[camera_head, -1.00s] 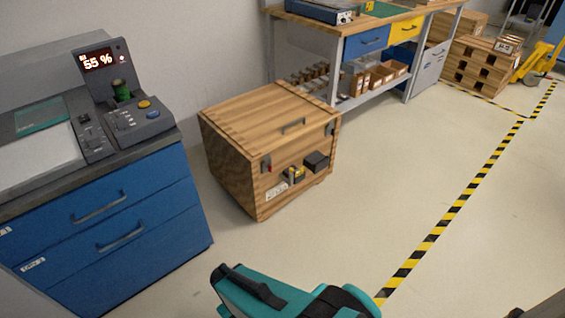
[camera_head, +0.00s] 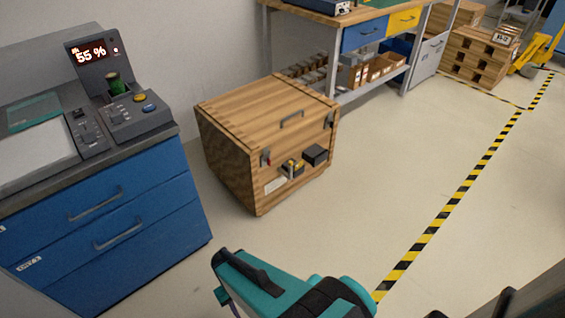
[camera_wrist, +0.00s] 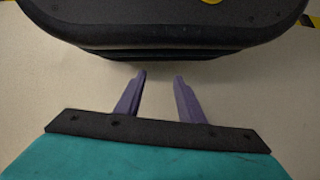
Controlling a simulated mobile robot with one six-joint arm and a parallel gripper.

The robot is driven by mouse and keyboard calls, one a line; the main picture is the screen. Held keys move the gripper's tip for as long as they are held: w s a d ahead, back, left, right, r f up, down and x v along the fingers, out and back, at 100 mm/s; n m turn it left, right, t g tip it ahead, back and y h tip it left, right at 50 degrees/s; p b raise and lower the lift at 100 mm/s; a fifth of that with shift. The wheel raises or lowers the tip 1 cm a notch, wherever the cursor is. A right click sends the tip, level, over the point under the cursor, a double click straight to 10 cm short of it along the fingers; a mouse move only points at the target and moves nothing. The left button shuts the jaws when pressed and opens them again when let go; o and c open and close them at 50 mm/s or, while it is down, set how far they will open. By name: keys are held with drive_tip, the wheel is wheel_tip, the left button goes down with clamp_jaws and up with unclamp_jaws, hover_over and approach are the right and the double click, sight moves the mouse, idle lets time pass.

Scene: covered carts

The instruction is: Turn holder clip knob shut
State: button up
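A wooden crate (camera_head: 215,152) stands on the floor at the middle left of the head view. Its front carries a small black holder with a yellow part (camera_head: 291,167) and a dark box (camera_head: 315,155) beside it.
A blue drawer cabinet (camera_head: 125,215) with a console showing 55 % (camera_head: 90,53) stands at the left. A workbench (camera_head: 375,20) is behind the crate. Yellow-black floor tape (camera_head: 440,218) runs along the right. The floor between the crate and tape is clear.

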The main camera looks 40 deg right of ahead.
drive_tip(key=w+d+f+m+t+y+b, duration=0.1)
drive_tip(key=w+f+m+t+y+b, duration=0.2)
drive_tip(key=w+m, duration=0.35)
drive_tip(key=w+d+r+m+t+y+b, duration=0.2)
drive_tip(key=w+d+m+t+b, duration=0.3)
drive_tip(key=w+d, duration=0.4)
drive_tip(key=w+d+r+m+t+y+b, duration=0.2)
drive_tip(key=w+d+m+t+b, duration=0.15)
drive_tip(key=w+d+m, duration=0.5)
drive_tip(key=w+d+r+m+t+h+b, duration=0.1)
drive_tip(key=d+r+m+t+b, duration=0.2)
drive_tip(key=d, duration=0.6)
drive_tip(key=w+d+r+m+t+h+b, duration=0.1)
drive_tip(key=d+r+m+t+b, duration=0.15)
drive_tip(key=d, duration=0.65)
drive_tip(key=s+d+r+m+t+h+b, duration=0.1)
drive_tip(key=s+d+r+m+t+h, duration=0.1)
drive_tip(key=d, duration=0.7)
drive_tip(key=s+d+r+m+t+h+b, duration=0.2)
drive_tip(key=d+r+m, duration=0.4)
drive_tip(key=d, duration=0.4)
drive_tip(key=shift+s+r+t+h+b, duration=0.35)
drive_tip(key=shift+s+r+t, duration=0.35)
drive_tip(key=shift+s, duration=0.45)
drive_tip(key=shift+w, duration=0.15)
